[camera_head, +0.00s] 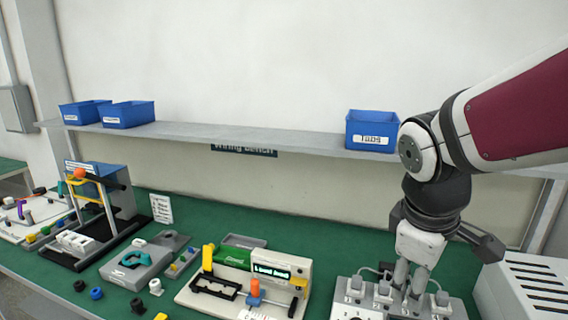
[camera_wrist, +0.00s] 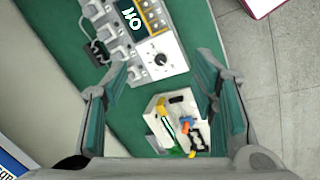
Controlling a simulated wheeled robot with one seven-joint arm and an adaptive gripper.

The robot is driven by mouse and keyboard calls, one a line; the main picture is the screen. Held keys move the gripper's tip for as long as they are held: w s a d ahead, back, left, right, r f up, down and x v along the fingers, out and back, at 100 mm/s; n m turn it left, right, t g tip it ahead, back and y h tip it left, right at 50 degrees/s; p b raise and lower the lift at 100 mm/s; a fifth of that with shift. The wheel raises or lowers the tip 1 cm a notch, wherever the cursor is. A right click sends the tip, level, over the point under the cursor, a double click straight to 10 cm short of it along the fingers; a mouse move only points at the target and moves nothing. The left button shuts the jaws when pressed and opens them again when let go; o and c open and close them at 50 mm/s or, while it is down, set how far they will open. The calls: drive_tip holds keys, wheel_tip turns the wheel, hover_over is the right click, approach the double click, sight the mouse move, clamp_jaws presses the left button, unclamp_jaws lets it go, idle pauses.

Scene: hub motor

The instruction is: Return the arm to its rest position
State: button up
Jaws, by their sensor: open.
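My gripper (camera_head: 411,272) hangs from my arm at the right of the head view, pointing down over a light grey unit (camera_head: 352,310) with a row of sockets or knobs. Whether the fingertips touch the unit cannot be told. In the wrist view my gripper (camera_wrist: 162,88) shows two fingers wide apart with nothing between them. A grey unit with a lit display (camera_wrist: 150,45) lies beyond the fingers, and a cream fixture (camera_wrist: 157,122) lies lower, between them.
On the green bench (camera_head: 325,215) stand a cream fixture (camera_head: 222,292), a grey block (camera_head: 132,270) and a dark-framed press (camera_head: 105,215). A vented white box (camera_head: 525,285) is at right. The shelf (camera_head: 230,133) carries blue bins (camera_head: 372,130) behind my arm.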

drive_tip(key=s+a+r+m+t+y, duration=0.1)
drive_tip(key=s+r+m+t+y, duration=0.1)
drive_tip(key=s+m, duration=0.7)
drive_tip(key=shift+s+a+r, duration=0.2)
drive_tip(key=shift+s+r, duration=0.5)
drive_tip(key=shift+s, duration=0.25)
